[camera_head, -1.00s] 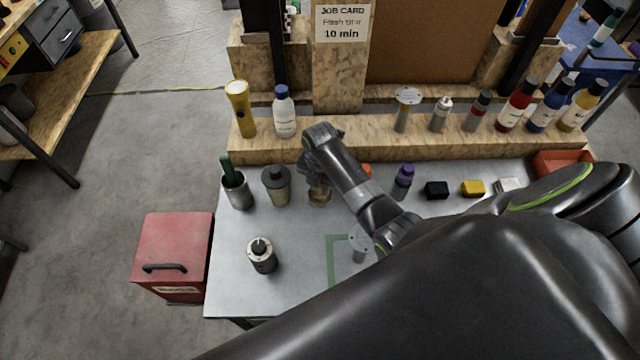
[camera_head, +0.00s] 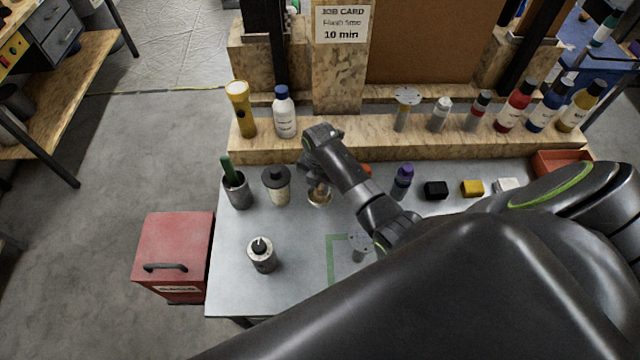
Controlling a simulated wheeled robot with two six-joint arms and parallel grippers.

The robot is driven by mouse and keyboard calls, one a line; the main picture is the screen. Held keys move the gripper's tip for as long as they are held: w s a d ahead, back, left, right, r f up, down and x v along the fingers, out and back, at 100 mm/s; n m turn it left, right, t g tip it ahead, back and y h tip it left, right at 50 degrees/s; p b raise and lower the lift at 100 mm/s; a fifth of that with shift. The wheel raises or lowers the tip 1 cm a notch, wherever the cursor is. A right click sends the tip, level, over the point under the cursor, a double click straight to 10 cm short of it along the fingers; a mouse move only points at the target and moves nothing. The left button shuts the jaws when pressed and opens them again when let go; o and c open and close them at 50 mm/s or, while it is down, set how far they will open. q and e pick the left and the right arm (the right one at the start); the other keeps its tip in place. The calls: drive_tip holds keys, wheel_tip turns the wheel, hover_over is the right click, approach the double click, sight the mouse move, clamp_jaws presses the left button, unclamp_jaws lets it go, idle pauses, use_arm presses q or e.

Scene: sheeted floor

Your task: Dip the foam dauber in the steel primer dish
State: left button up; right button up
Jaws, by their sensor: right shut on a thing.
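My right gripper (camera_head: 315,171) is above the back middle of the grey table, mostly covered by its own wrist. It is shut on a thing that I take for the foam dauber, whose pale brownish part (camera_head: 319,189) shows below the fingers. The steel primer dish (camera_head: 320,203) is a small round dish directly under it. The dauber's lower end is at or inside the dish's rim; I cannot tell whether it touches the primer. My left gripper is not in view.
A grey cup with a green-handled tool (camera_head: 237,190) and a dark-lidded jar (camera_head: 277,186) stand left of the dish. A steel can (camera_head: 262,255) stands in front. A purple-capped bottle (camera_head: 402,182) is to the right. A wooden ledge (camera_head: 270,145) with bottles runs behind.

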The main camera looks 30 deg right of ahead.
sight(320, 187)
drive_tip(key=shift+s+f, duration=0.1)
drive_tip(key=shift+r, duration=3.55)
